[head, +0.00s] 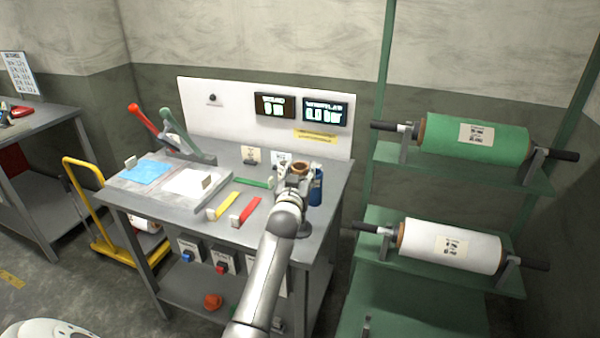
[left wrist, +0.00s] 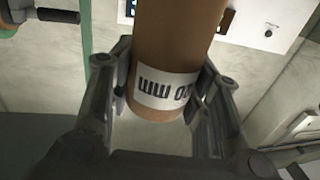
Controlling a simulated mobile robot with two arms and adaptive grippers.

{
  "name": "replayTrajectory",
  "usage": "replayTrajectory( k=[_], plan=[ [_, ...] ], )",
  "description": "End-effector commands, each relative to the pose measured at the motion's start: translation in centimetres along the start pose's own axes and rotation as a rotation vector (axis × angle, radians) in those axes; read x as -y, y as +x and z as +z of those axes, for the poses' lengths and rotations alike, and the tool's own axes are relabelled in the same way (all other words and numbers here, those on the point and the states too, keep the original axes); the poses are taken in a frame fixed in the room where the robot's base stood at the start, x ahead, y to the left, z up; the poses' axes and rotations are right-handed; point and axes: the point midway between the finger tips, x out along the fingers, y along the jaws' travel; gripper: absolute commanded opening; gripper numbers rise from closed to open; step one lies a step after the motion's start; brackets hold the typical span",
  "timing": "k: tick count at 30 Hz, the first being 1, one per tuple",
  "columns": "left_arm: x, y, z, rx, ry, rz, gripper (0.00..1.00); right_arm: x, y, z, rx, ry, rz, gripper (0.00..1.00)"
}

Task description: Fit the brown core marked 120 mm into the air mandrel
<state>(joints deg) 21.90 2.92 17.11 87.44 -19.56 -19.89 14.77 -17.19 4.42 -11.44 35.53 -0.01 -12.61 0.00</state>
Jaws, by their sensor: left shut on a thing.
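My left gripper (head: 293,180) is shut on a brown core (head: 301,167) above the right end of the workbench. In the left wrist view the brown core (left wrist: 178,45) is a cardboard tube between the two fingers of the left gripper (left wrist: 165,78). Its white label (left wrist: 165,90) shows upside down and reads "mm" after digits partly hidden by a finger. In the head view the gripper hides most of the core. A blue upright cylinder (head: 316,187) stands just right of the gripper; I cannot tell whether it is the air mandrel. My right gripper is out of view.
The grey workbench (head: 320,215) carries a red-handled lever device (head: 145,118), yellow (head: 223,205), red (head: 246,210) and green (head: 256,182) bars. Green (head: 475,137) and white (head: 450,247) rolls sit on a green rack at right. A yellow cart (head: 120,248) stands left.

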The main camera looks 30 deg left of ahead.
Motion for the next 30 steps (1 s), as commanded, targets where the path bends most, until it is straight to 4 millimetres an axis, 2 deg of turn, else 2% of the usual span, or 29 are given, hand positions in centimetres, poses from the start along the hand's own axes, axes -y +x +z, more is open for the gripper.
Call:
replayTrajectory(
  k=[20,30],
  plan=[
    [0.00,0.00,0.00,-0.001,0.000,0.000,0.21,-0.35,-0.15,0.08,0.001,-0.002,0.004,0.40],
    [0.00,0.00,0.72,-0.001,0.000,0.000,0.21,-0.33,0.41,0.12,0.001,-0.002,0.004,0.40]
  ],
)
